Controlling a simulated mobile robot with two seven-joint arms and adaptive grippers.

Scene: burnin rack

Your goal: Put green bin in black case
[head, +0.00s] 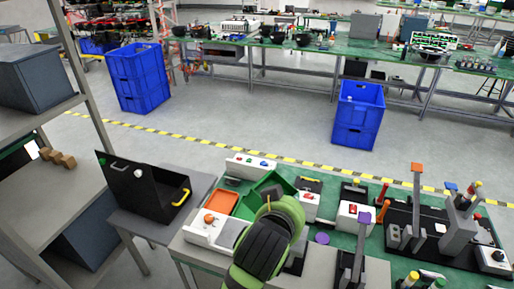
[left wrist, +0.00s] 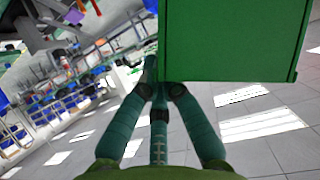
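The green bin (head: 271,182) is at the left end of the green workbench, tilted and partly hidden behind my left arm. In the left wrist view the bin (left wrist: 236,38) fills the upper right, with its lower edge at my fingertips. My left gripper (head: 268,200) is at the bin's near side; in the left wrist view its fingers (left wrist: 163,86) close in on the bin's edge. I cannot tell whether the bin is clear of the bench. The black case (head: 143,190) stands open on a grey stand left of the bench, lid up, with a yellow handle. My right gripper is not in view.
An orange tray (head: 222,202) and a white box with an orange button (head: 208,222) lie between bin and case. Fixtures and tools (head: 415,215) crowd the bench's right. A grey shelf (head: 60,180) stands left of the case. Blue crates (head: 358,115) stand on the floor behind.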

